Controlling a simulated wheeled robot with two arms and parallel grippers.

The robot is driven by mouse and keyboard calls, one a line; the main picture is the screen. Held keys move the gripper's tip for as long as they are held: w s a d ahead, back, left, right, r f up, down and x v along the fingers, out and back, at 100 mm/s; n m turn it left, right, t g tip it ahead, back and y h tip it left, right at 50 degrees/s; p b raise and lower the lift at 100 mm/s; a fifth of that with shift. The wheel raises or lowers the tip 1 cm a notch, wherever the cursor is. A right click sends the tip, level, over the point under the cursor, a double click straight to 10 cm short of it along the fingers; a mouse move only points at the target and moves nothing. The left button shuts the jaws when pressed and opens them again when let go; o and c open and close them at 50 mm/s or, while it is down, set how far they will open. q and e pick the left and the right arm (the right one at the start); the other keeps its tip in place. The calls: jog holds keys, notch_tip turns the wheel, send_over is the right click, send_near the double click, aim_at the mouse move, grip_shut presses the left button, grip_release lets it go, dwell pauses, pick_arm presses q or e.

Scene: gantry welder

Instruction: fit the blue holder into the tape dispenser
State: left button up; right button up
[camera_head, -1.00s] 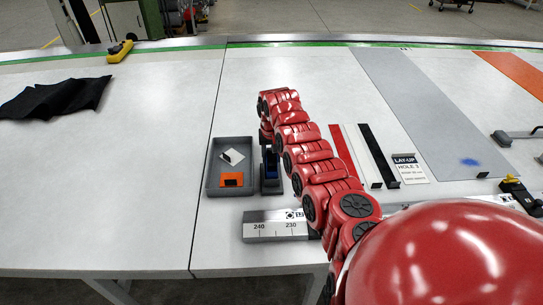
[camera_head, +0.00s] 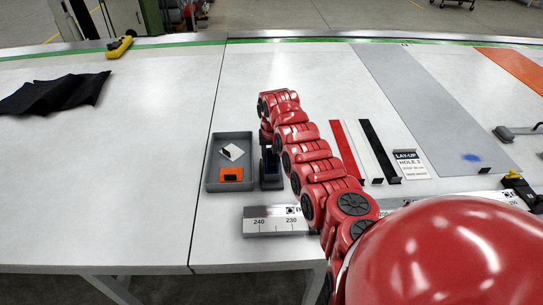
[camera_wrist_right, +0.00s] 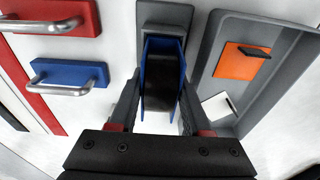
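The grey tape dispenser (camera_head: 271,182) stands on the table right of a grey tray, partly hidden by my right arm in the head view. It also shows at the top of the right wrist view (camera_wrist_right: 165,14). The blue holder (camera_wrist_right: 151,62) is an open, thin-walled piece with a dark inside, lying against the dispenser. How deep it sits in it I cannot tell. My right gripper (camera_wrist_right: 161,92) has one finger along each side of the holder, seemingly touching both walls. In the head view my arm hides the fingers. My left gripper is out of view.
The grey tray (camera_head: 211,184) holds an orange piece (camera_head: 231,174) and a white piece (camera_head: 232,152). Red (camera_wrist_right: 80,12) and blue (camera_wrist_right: 92,71) handled blocks lie left of the gripper in the wrist view. A steel ruler (camera_head: 265,226) lies in front.

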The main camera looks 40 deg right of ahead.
jog(key=o, duration=0.5)
jog(key=shift+r, duration=0.1)
jog(key=shift+r+b, duration=0.3)
jog(key=shift+r, duration=0.15)
jog(key=r+b, duration=0.1)
jog(key=r, duration=0.1)
jog(key=r+b, duration=0.1)
jog(key=r, duration=0.2)
jog(key=r+b, duration=0.1)
jog(key=r, duration=0.1)
jog(key=shift+s+a+r, duration=0.3)
jog(key=shift+s, duration=0.1)
jog(key=r, duration=0.3)
jog(key=r+b, duration=0.1)
jog(key=r, duration=0.1)
jog(key=s+r, duration=0.1)
jog(key=r, duration=0.2)
jog(key=shift+a+r, duration=0.25)
jog(key=shift+r, duration=0.05)
